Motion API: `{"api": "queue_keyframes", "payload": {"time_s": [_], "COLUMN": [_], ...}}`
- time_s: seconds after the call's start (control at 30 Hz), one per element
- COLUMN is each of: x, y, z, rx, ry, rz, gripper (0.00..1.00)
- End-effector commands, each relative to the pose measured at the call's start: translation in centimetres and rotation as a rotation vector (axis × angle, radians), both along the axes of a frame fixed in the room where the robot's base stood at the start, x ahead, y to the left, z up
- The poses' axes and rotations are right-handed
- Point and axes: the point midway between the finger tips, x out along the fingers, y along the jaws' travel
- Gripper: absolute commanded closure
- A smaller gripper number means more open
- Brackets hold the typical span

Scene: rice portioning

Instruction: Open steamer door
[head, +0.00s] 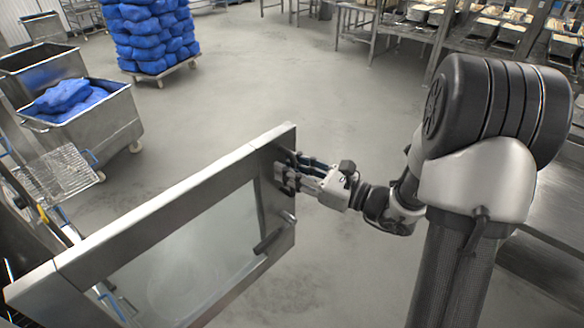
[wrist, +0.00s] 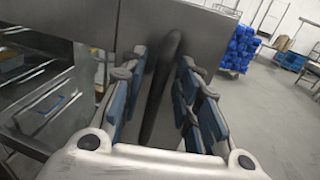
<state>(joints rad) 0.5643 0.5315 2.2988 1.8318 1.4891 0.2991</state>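The steamer door (head: 160,216), a steel frame around a glass pane, stands swung out over the floor in the head view. A dark handle bar (head: 271,241) shows low on its free end. My gripper (head: 284,174) is at the upper part of that free end, its fingertips close to the door face. In the wrist view the fingers of my gripper (wrist: 160,85) are spread on either side of a dark upright bar (wrist: 161,88), with gaps visible on both sides. A steel panel (wrist: 185,32) is just beyond. Fingertip contact is hard to tell.
A wire rack (head: 58,172) and a steel bin (head: 110,128) with blue bags stand left of the door. A pallet of blue sacks (head: 152,35) is at the back. Steel tables (head: 372,35) line the right back. The middle floor is clear.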

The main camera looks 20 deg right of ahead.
Motion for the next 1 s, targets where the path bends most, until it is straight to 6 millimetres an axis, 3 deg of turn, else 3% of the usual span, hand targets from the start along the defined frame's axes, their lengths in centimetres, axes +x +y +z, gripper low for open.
{"api": "queue_keyframes", "payload": {"time_s": [0.37, 0.8, 1.0], "x": [-0.6, -6.9, -8.6], "y": [-0.6, -6.4, -7.8], "z": [-0.1, 0.0, 0.0], "rx": [0.001, 0.0, 0.0], "ry": [0.002, 0.001, 0.001], "rz": [-0.001, -0.005, -0.001], "gripper": [0.69, 0.69, 0.69]}}
